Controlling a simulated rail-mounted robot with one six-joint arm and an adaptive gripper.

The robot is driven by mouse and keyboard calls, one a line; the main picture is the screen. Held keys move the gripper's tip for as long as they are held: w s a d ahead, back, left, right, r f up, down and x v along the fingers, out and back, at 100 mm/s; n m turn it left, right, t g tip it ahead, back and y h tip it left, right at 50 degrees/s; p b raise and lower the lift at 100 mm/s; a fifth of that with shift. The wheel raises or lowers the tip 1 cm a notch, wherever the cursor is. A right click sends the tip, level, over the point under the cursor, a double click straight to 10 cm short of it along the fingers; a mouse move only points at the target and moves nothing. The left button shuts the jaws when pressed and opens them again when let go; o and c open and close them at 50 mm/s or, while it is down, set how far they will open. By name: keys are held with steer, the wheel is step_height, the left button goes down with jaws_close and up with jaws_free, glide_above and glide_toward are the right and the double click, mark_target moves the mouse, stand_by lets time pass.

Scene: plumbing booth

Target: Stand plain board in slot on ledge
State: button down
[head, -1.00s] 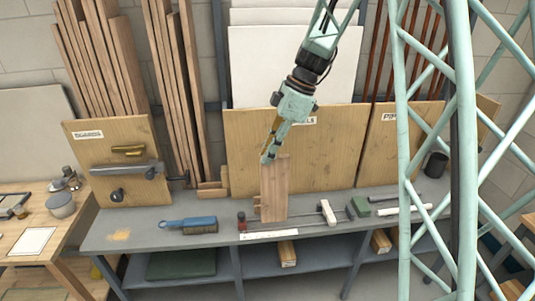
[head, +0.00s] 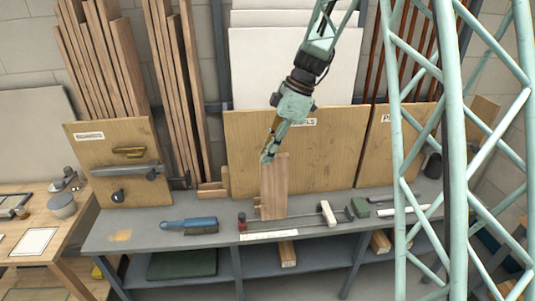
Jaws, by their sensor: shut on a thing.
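The plain board (head: 274,188) is a light wooden plank standing upright on the grey ledge (head: 220,213), in front of the large wooden panel. My gripper (head: 267,157) comes down from above and is shut on the board's upper left edge. A small wooden piece (head: 257,207) shows at the board's lower left; I cannot tell whether it is part of a slot. The board's bottom end is close to the ledge behind the red-ended clamp, and whether it sits in a slot cannot be made out.
A blue-handled brush (head: 190,225) lies left on the ledge. A bar clamp (head: 290,218), a white-headed mallet (head: 328,213) and a green block (head: 360,207) lie to the right. A white strip (head: 268,236) lies along the front edge. Large panels (head: 225,150) stand behind.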

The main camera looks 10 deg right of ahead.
steer(key=shift+w+d+p, duration=0.6)
steer(key=shift+w+p, duration=3.95)
steer(key=shift+w, duration=1.6)
step_height(320, 180, down, 7)
steer(key=b, duration=0.6)
steer(key=shift+b, duration=0.4)
steer(key=c, duration=2.5)
jaws_free()
steer(key=shift+r, duration=0.1)
steer(key=v, duration=1.1)
steer(key=shift+d+r, duration=0.2)
steer(key=shift+r, duration=0.15)
